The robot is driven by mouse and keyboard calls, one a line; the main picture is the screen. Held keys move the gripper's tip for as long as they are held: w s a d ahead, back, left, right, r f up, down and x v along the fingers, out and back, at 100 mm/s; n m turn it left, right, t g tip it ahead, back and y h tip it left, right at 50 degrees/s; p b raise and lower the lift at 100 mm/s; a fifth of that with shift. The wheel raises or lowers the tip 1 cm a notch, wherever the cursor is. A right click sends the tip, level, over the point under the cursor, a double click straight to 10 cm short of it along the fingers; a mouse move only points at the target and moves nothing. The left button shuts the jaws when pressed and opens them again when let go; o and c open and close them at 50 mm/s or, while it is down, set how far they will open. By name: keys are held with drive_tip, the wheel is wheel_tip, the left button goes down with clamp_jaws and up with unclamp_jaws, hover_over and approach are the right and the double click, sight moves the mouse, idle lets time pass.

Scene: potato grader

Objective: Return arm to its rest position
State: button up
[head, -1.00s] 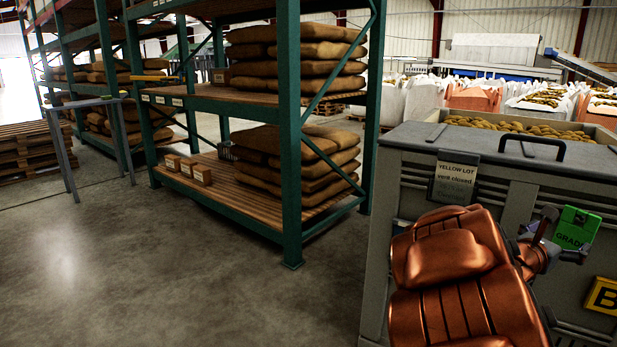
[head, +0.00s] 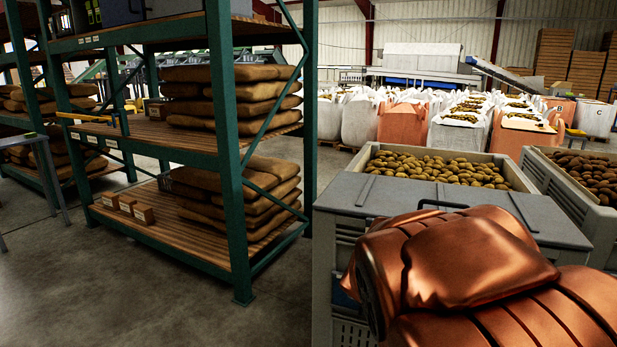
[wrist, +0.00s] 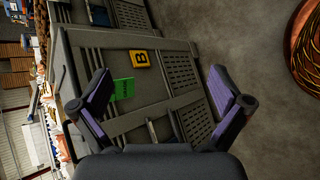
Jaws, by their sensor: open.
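My gripper (wrist: 165,112) shows in the wrist view with its two purple-padded fingers spread wide and nothing between them. Past the fingers is the side of a grey crate (wrist: 150,75), apart from them. In the head view my copper-coloured arm covers the lower right, in front of the crate (head: 345,195), and my gripper is hidden there.
A green rack (head: 228,170) with stacked sacks (head: 245,95) stands to the left. Potatoes (head: 440,168) fill the crate behind its lid, with another potato crate (head: 560,190) to its right. Bulk bags (head: 460,125) stand behind. The floor (head: 110,290) at the lower left is clear.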

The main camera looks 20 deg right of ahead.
drive_tip(key=s+a+r+y+p, duration=0.1)
drive_tip(key=a+r+y+p, duration=0.1)
drive_tip(key=a, duration=0.7)
drive_tip(key=s+a+r+m+y+p, duration=0.1)
drive_tip(key=a+y+p, duration=0.3)
drive_tip(key=a, duration=0.5)
drive_tip(key=s+a+r+m+t+y+p, duration=0.1)
drive_tip(key=s+a+r+y+p, duration=0.1)
drive_tip(key=a+p, duration=0.3)
drive_tip(key=a+y, duration=0.1)
drive_tip(key=a, duration=0.3)
drive_tip(key=shift+s+a+r+y, duration=0.35)
drive_tip(key=shift+r+y, duration=0.05)
drive_tip(key=shift+d, duration=0.1)
